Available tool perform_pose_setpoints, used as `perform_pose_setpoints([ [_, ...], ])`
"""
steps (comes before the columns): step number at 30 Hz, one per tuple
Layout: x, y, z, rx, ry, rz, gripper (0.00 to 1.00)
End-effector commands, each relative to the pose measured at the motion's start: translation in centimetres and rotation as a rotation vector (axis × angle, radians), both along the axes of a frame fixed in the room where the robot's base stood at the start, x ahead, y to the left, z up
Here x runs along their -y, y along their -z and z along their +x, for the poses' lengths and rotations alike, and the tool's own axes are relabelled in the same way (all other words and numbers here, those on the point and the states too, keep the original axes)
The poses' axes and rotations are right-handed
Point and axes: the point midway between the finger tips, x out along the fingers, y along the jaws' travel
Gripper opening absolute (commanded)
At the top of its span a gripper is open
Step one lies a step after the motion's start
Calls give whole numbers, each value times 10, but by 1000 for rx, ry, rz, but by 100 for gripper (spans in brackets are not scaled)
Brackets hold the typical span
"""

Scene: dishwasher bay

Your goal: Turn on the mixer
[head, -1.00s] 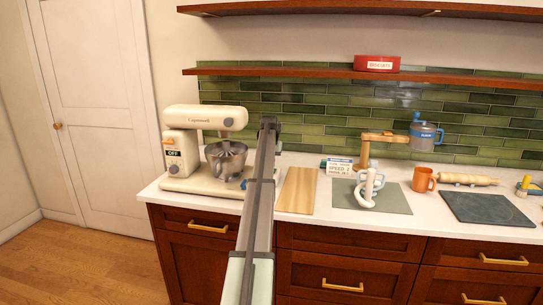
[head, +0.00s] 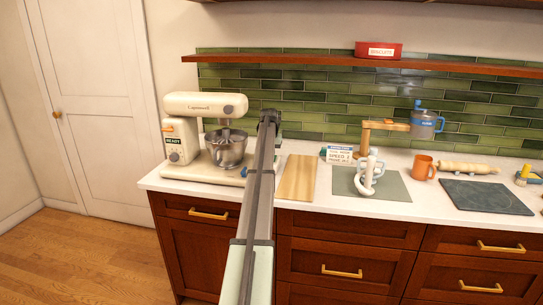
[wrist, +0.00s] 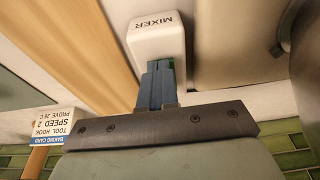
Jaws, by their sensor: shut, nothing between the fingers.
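The cream mixer (head: 196,104) stands on the counter at the left in the head view, its steel bowl (head: 227,152) under its head. Its small display (head: 172,141) reads READY, above a round dial (head: 174,157). In the wrist view a white box marked MIXER (wrist: 157,38) is just beyond my gripper (wrist: 160,66). My gripper's blue-grey fingers are shut and empty, with their tips at the box's lower edge. Whether they touch it I cannot tell.
A wooden board (head: 297,178) lies right of my arm. A card (head: 339,154) reading SPEED 2 stands behind it, and shows upside down in the wrist view (wrist: 48,127). A grey mat (head: 392,188), orange mug (head: 423,167) and dark slab (head: 487,197) are further right. A shelf (head: 300,58) runs above.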

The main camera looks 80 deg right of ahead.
Motion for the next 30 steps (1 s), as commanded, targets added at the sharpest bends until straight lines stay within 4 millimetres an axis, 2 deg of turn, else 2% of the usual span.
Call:
perform_pose_setpoints([
  [13,0,-15,0,0,0,0,0],
  [25,0,-17,0,0,0,0,0],
  [30,-1,-32,0,0,0,-1,0],
])
